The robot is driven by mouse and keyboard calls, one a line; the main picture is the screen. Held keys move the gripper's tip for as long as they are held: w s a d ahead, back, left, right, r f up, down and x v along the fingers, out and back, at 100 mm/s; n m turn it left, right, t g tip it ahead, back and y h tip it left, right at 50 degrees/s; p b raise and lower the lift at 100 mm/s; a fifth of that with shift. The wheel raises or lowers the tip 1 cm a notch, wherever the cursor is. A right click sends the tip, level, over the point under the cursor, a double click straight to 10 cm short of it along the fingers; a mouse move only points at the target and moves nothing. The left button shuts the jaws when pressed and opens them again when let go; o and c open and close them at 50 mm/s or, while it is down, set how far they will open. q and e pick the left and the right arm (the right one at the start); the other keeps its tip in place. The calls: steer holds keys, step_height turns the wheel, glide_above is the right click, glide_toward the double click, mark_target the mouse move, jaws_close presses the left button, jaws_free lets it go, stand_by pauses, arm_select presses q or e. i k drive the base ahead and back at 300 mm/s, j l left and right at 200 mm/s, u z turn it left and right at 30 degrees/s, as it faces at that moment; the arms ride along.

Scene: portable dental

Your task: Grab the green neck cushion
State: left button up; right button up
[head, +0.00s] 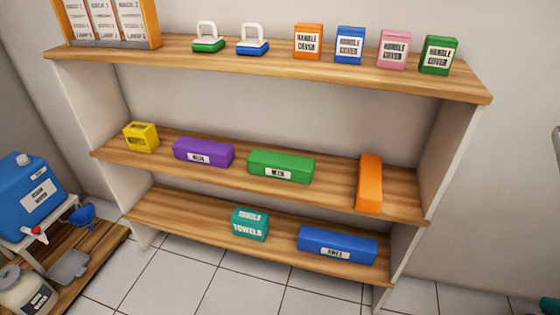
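A long green block with a white label (281,166) lies on the middle shelf, right of its centre. It looks like the green neck cushion, but its label is too small to read surely. A similar purple block (203,152) lies to its left, with a gap between them. A longer blue labelled block (337,245) lies on the bottom shelf. Neither of my grippers is in view.
The shelf unit's top board (270,62) overhangs the middle shelf. A yellow box (141,137) sits at that shelf's left end, and a teal towels box (250,224) below. A blue water container (33,197) stands at far left. Tiled floor shows in front.

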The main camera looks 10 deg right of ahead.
mark_target(296, 169)
steer(key=i+j+z, duration=0.4)
steer(key=i+j, duration=0.4)
